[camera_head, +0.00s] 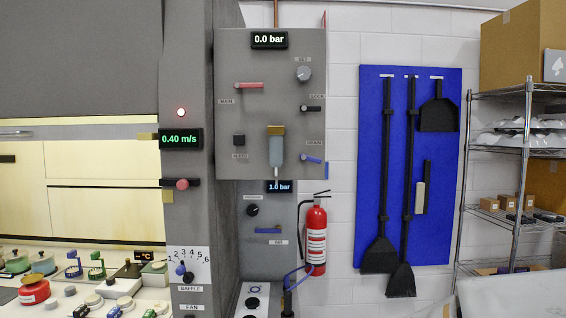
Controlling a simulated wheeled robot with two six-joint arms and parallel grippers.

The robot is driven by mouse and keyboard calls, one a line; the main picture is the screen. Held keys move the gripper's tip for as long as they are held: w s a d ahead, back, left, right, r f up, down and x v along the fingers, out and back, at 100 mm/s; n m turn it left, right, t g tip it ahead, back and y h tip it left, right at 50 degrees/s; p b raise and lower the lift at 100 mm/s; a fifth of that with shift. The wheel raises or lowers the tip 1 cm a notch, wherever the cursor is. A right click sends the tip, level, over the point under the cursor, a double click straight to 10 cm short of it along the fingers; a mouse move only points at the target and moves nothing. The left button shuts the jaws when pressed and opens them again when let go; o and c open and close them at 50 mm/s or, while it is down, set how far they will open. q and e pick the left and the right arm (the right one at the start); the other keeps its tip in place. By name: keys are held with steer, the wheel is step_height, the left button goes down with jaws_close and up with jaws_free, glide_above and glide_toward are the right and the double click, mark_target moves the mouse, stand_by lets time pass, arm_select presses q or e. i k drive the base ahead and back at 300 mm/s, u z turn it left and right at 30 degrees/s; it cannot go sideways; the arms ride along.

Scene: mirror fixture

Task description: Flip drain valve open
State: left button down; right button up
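The drain valve is a short blue lever (312,159) at the lower right of the grey upper panel (230,100), under a small label that seems to read DRAIN (314,142). The lever lies nearly level and tilts slightly down to the right, its end near the panel's right edge. A readout (269,40) at the top of the panel shows 0.0 bar. Neither of my grippers is in view, and nothing touches the lever.
The panel also carries a red lever (248,85), a round knob (304,73), a black lever (311,109) and a glass bowl (276,150). A fire extinguisher (316,238) hangs below right. A blue tool board (372,110) is farther right.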

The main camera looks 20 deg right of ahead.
mark_target(310, 158)
steer(key=u, duration=0.9)
steer(key=k, duration=1.15)
steer(key=u, duration=0.85)
steer(key=i, duration=0.8)
steer(key=z, duration=0.7)
steer(key=i, duration=0.95)
steer(key=z, duration=1.5)
steer(key=i, duration=0.7)
steer(key=z, duration=0.85)
